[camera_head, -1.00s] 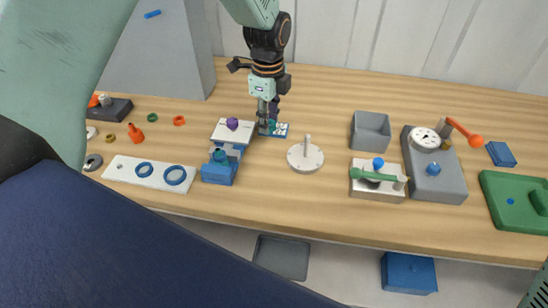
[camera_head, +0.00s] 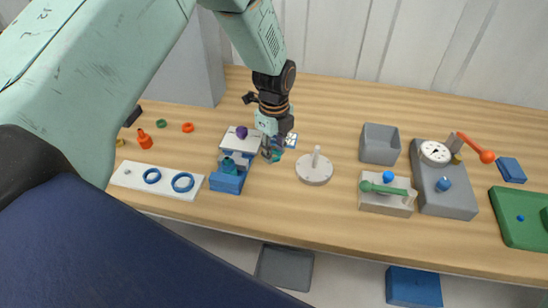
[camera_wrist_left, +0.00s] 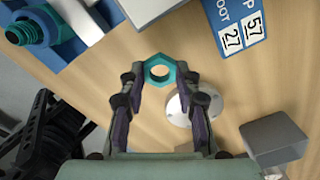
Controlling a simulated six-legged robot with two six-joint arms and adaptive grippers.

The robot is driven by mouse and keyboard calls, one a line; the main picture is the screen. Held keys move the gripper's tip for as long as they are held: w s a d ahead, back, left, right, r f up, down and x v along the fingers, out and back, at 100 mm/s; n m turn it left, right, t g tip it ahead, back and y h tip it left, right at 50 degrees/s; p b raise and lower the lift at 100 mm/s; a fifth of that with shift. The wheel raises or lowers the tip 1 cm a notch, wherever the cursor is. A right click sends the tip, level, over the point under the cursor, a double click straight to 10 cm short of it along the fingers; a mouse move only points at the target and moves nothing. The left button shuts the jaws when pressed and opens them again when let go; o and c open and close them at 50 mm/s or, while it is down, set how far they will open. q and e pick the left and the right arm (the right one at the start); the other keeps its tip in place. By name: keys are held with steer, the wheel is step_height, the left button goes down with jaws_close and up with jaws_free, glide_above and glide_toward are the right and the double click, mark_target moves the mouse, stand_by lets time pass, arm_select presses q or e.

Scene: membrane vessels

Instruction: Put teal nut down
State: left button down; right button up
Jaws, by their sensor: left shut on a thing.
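My left gripper (camera_head: 271,153) is shut on the teal nut, a hexagonal ring with a round hole. In the left wrist view the nut (camera_wrist_left: 160,71) sits between the two fingertips (camera_wrist_left: 160,75), with bare wood seen through its hole. In the head view the fingers partly hide the nut (camera_head: 276,156). It is low over the table, between the blue fixture and the white round base; whether it touches the wood I cannot tell. The blue fixture (camera_head: 228,181) carries a teal threaded stud (camera_head: 228,164). My right gripper is not in view.
A white round base with a peg (camera_head: 314,170) stands just right of the gripper. A white plate with a purple knob (camera_head: 240,135) is close left. A blue number card (camera_head: 291,140) lies behind. Bare wood lies in front.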

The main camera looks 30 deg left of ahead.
mark_target(275, 166)
arm_select(q)
steer(key=f, duration=0.3)
steer(key=shift+s+d, duration=0.1)
steer(key=shift+d, duration=0.2)
steer(key=shift+a+f, duration=0.1)
steer(key=shift+a, duration=0.05)
steer(key=shift+a+f, duration=0.1)
steer(key=shift+f, duration=0.05)
steer(key=c, duration=1)
jaws_free()
steer(key=shift+d+r, duration=0.2)
steer(key=shift+o, duration=0.2)
steer(key=shift+f, duration=0.1)
steer(key=shift+a, duration=0.1)
step_height(275, 166, up, 12)
